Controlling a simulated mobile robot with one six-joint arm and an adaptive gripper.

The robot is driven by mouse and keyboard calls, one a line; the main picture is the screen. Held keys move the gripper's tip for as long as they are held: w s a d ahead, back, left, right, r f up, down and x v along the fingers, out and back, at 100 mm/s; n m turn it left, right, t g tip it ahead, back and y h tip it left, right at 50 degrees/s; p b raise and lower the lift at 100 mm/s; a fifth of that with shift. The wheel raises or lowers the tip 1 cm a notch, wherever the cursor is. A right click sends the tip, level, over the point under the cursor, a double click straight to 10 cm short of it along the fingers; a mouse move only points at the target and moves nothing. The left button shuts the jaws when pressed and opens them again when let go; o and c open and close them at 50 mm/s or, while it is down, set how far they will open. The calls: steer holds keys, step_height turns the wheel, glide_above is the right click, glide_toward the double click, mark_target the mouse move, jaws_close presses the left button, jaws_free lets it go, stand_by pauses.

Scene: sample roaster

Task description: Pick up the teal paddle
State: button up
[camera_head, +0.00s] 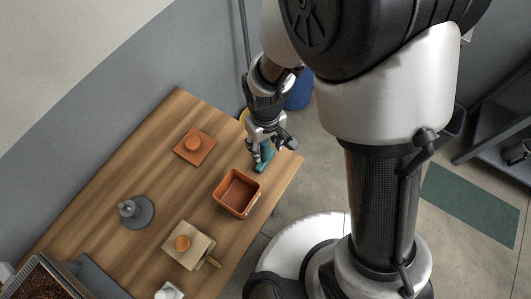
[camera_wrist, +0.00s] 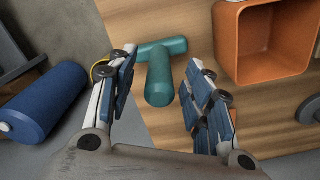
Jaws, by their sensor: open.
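The teal paddle (camera_wrist: 160,72) lies on the wooden table and looks T-shaped in the wrist view, with a rounded end towards my gripper. My gripper (camera_wrist: 158,85) is open, with its two blue-padded fingers on either side of the paddle. I cannot tell whether either finger touches it. In the head view my gripper (camera_head: 268,147) is low over the table's right end, and the paddle (camera_head: 265,156) shows partly below it, the rest hidden by the fingers.
An orange square bin (camera_head: 221,198) stands close to the paddle. The wooden table (camera_head: 160,180) also holds an orange plate (camera_head: 183,154), a grey weight-like object (camera_head: 140,215) and a wooden block with an orange knob (camera_head: 175,255). A blue cylinder (camera_wrist: 42,103) is beyond the table edge.

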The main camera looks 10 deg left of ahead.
step_height(320, 180, down, 3)
steer(key=shift+w+a+r+b, duration=0.1)
steer(key=shift+w+a+b, duration=0.05)
steer(key=shift+b, duration=0.2)
steer(key=shift+c, duration=0.2)
jaws_close()
